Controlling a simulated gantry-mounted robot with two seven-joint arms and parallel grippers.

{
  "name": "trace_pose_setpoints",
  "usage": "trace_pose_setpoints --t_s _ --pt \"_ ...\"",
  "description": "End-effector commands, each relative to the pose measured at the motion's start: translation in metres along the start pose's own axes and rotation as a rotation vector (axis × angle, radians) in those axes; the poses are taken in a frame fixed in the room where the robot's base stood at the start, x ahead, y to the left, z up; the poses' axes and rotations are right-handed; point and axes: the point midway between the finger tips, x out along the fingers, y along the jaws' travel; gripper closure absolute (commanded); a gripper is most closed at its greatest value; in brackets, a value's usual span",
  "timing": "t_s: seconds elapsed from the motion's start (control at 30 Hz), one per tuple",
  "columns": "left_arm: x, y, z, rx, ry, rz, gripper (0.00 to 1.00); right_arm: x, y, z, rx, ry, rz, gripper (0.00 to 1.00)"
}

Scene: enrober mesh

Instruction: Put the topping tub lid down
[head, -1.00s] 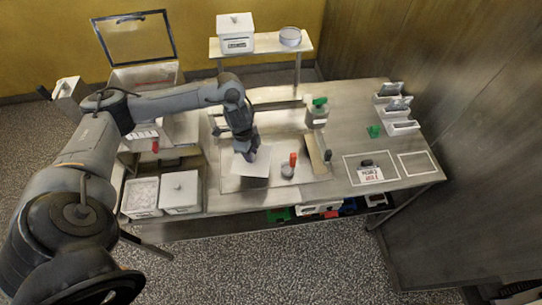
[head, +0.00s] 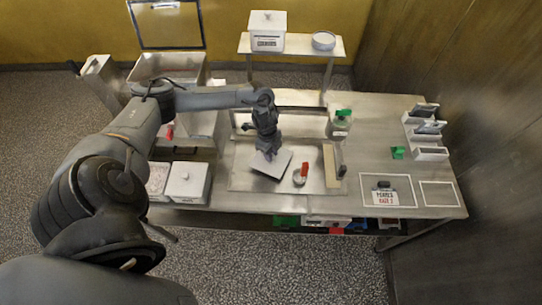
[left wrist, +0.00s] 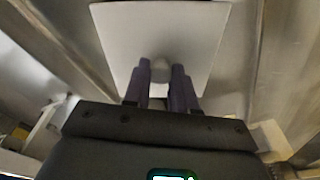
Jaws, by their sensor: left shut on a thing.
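The topping tub lid (head: 281,164) is a pale, flat square plate. My left gripper (head: 269,153) is shut on its small knob, and the lid hangs over the metal tray on the bench. In the left wrist view the lid (left wrist: 162,28) fills the top middle, with the gripper (left wrist: 160,72) closed on its knob. I cannot tell whether the lid touches the tray. An open tub with pale contents (head: 158,178) stands at the bench's left, beside a lidded white tub (head: 187,183). My right gripper is not in view.
A red-topped small item (head: 301,174) stands just right of the lid, with a tan bar (head: 330,166) beyond it. A green-topped container (head: 340,124) stands behind. A shelf (head: 293,47) rises at the back. The outlined area (head: 437,195) at right is clear.

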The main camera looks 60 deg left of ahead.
Motion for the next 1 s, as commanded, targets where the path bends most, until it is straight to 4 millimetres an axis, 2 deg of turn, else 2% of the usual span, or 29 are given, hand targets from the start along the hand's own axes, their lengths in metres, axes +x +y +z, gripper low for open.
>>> trace_pose_setpoints --t_s 0.1,0.2,0.57,0.6,0.73,0.77,1.0 --pt "0.016 0.001 0.001 -0.001 0.001 0.003 1.0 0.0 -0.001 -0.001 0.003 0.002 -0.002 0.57" --pt "0.023 0.001 0.002 -0.001 0.001 0.002 1.0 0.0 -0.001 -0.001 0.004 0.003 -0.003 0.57" --pt "0.027 0.001 0.003 0.0 0.001 0.001 1.0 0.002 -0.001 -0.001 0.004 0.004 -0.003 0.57" --pt "0.026 0.0 0.003 0.0 0.001 0.001 0.71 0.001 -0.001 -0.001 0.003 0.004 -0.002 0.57" --pt "0.026 0.001 0.003 0.0 0.001 0.001 0.51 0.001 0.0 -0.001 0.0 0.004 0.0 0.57" --pt "0.026 0.001 0.003 0.0 0.001 0.001 0.48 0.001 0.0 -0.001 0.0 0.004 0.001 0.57" --pt "0.026 0.0 0.003 0.0 0.001 0.001 0.48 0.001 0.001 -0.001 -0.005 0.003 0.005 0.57"
